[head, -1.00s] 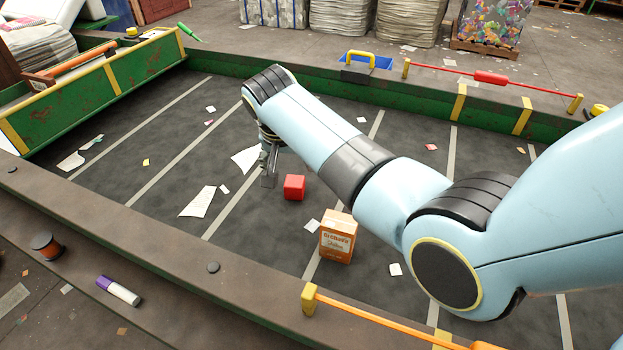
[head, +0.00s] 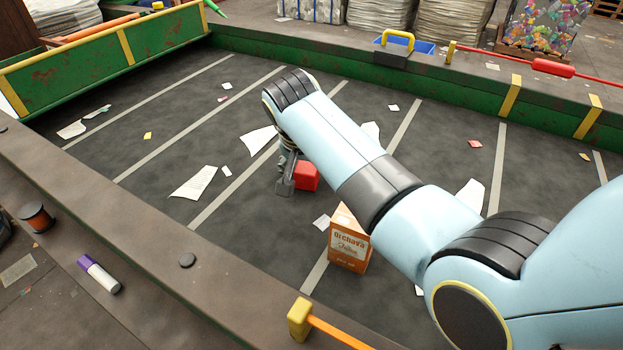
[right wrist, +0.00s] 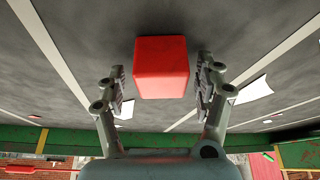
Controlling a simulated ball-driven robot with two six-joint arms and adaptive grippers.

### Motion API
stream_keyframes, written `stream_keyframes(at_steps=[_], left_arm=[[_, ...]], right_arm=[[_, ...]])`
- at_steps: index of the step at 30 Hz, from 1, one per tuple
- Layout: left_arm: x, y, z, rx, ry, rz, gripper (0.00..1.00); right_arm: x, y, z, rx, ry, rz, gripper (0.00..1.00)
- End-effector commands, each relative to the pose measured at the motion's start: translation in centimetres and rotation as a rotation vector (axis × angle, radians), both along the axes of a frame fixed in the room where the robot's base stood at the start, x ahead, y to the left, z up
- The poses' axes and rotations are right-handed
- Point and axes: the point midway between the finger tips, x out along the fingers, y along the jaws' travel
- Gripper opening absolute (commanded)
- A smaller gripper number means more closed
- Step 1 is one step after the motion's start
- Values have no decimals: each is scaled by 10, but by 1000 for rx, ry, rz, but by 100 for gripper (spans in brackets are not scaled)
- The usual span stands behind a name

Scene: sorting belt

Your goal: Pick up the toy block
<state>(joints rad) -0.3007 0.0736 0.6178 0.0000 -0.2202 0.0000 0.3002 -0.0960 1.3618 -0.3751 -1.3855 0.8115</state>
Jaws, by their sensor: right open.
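The toy block is a red cube (head: 306,176) lying on the dark belt (head: 140,110) in the head view, partly hidden behind my right gripper. My right gripper (head: 286,187) is at the block's left side, pointing down. In the right wrist view the red cube (right wrist: 161,67) shows between and just beyond the two fingertips of my right gripper (right wrist: 160,75). The fingers are apart, with a gap on each side of the block. My left gripper is not in view.
An orange printed box (head: 348,245) stands on the belt, nearer than the block. Paper scraps (head: 194,182) lie about. A green side wall (head: 90,65) and a wooden front rail (head: 180,250) bound the belt. A purple-capped marker (head: 99,273) lies on the near ledge.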

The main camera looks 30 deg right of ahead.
Motion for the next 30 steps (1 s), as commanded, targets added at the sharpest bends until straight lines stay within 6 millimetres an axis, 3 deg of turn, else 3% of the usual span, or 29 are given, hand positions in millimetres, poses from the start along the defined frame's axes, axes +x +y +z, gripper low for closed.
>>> stream_keyframes(at_steps=[6,19,30], left_arm=[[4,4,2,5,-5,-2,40],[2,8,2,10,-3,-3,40],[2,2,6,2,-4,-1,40]], right_arm=[[0,1,2,1,-1,-1,68],[0,0,2,1,-2,0,11],[1,0,6,1,-2,0,11]])
